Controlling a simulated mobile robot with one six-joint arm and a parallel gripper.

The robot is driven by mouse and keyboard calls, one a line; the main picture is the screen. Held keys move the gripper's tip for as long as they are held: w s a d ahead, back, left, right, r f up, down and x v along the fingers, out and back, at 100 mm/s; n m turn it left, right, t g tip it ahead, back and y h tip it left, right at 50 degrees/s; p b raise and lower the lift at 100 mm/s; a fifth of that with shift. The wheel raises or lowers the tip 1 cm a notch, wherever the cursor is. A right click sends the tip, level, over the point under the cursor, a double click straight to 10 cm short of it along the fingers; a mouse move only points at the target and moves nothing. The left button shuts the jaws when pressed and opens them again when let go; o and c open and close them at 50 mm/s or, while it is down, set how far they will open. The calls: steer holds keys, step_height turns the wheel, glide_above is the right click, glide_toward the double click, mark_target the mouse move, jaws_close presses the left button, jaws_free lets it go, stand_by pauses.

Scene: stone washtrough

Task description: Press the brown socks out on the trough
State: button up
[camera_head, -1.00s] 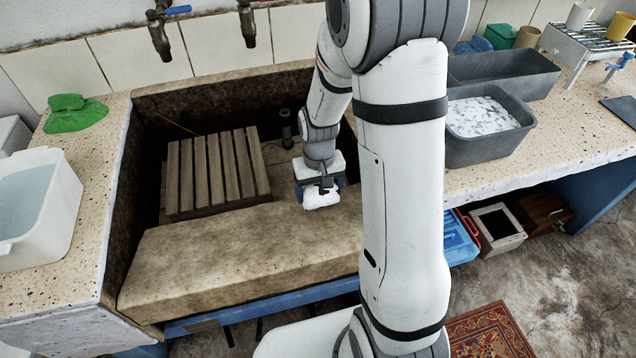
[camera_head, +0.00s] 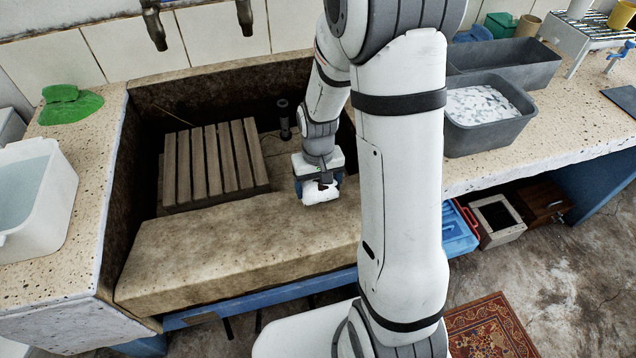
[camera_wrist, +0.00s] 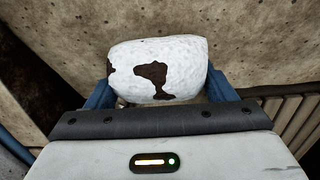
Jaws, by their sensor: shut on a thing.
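My gripper (camera_head: 320,184) is shut on a rounded white bundle (camera_head: 321,193) with dark brown patches, seemingly the brown socks under a white, foam-like cover. In the wrist view the bundle (camera_wrist: 180,62) sits between my two blue fingers. The stone trough has a broad front ledge (camera_head: 220,245), and my gripper is over the right part of its inner edge. Whether the bundle touches the stone cannot be told.
A slatted wooden rack (camera_head: 212,165) lies in the trough, left of my gripper. A dark upright pipe (camera_head: 284,120) stands behind. A white water tub (camera_head: 35,195) and green cloth (camera_head: 68,105) are at left. A grey basin with white foam (camera_head: 488,120) is at right.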

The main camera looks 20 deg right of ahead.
steer(key=shift+s+f+b, duration=0.25)
steer(key=shift+f+b, duration=0.15)
steer(key=shift+f, duration=0.15)
steer(key=shift+s+f, duration=0.3)
stand_by(2.0)
steer(key=shift+r, duration=0.1)
steer(key=w+r+p, duration=0.1)
steer(key=r, duration=0.1)
steer(key=w+r+p, duration=0.1)
steer(key=r+p, duration=0.1)
steer(key=w+r+p, duration=0.1)
steer(key=r, duration=0.1)
steer(key=shift+r+p, duration=0.1)
steer(key=shift+p, duration=0.3)
steer(key=shift+w+r, duration=0.15)
steer(key=shift+r, duration=0.05)
